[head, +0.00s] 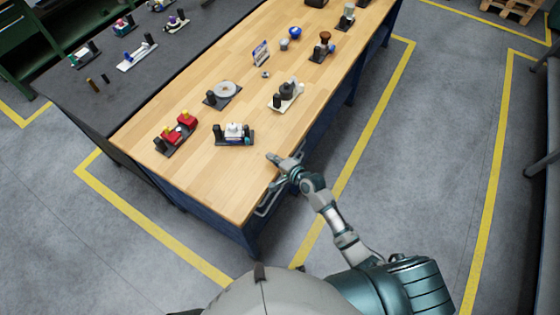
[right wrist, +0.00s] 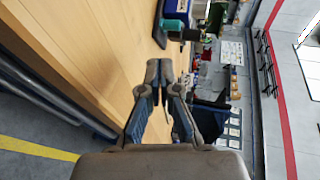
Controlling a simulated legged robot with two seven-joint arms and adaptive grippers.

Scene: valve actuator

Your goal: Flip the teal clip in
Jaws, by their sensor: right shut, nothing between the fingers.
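The valve unit with the teal clip (head: 247,138) stands on the wooden bench, its white and blue body (head: 234,131) on a dark base. The small teal clip is at the right end of that base; its exact angle is too small to tell. My right gripper (head: 271,158) is shut and empty over the bench's front edge, to the right of and nearer than the unit, apart from it. In the right wrist view the closed fingertips (right wrist: 160,72) show below a teal part (right wrist: 166,33) and a black knob (right wrist: 188,34). My left gripper is not in view.
A red-block unit (head: 178,131) stands to the left. A grey disc unit (head: 223,92) and a white-based unit with a dark cylinder (head: 286,95) stand behind. The near part of the wooden top is clear.

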